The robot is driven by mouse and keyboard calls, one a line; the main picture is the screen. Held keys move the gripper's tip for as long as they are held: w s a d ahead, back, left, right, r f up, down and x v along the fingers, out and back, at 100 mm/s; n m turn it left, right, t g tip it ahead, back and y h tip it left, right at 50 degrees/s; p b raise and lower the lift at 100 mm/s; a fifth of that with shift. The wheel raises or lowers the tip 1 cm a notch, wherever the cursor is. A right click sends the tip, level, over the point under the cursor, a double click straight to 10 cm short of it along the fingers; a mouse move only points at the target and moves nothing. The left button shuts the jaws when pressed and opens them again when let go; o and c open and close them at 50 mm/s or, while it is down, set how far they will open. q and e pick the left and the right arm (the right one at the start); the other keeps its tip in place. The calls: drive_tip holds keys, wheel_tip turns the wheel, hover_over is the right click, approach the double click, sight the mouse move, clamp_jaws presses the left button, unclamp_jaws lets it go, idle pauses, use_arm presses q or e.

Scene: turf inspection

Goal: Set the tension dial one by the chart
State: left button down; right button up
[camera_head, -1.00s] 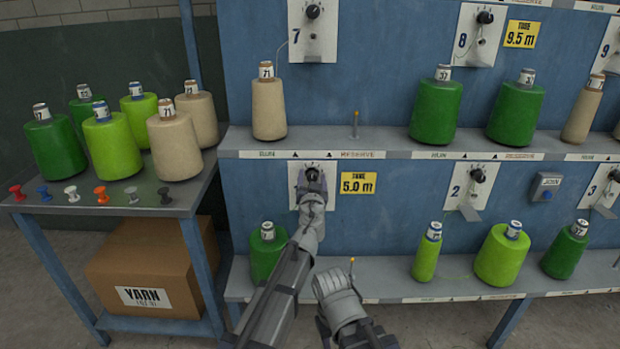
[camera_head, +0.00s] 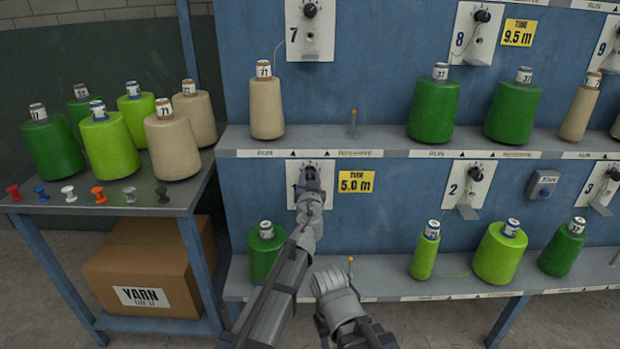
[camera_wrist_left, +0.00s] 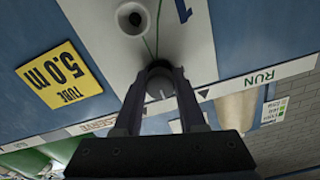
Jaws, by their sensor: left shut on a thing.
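Dial one is a dark round knob (camera_wrist_left: 160,86) on a white plate (camera_wrist_left: 112,42) marked 1. My left gripper (camera_head: 311,176) is shut on this knob, with one finger on each side in the left wrist view (camera_wrist_left: 160,80). In the head view the gripper hides most of the knob and part of its scale. The knob's setting cannot be read. A yellow sign (camera_head: 356,182) beside the plate reads TUBE 5.0 m. My right arm's end (camera_head: 338,292) is low in front of the lower shelf; its fingertips cannot be made out.
A small white sheet with coloured marks (camera_wrist_left: 273,109) shows in the left wrist view, too small to read. Yarn cones stand on the upper shelf (camera_head: 320,140), lower shelf (camera_head: 400,278) and side table (camera_head: 110,200). Dial two (camera_head: 475,174) is to the right.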

use_arm(q)
drive_tip(key=m, duration=0.3)
drive_tip(key=shift+m, duration=2.3)
drive_tip(key=shift+c, duration=2.4)
unclamp_jaws()
drive_tip(key=s, duration=0.7)
drive_tip(key=shift+s, duration=0.4)
use_arm(e)
drive_tip(key=shift+s+d, duration=0.6)
drive_tip(key=shift+s, duration=0.25)
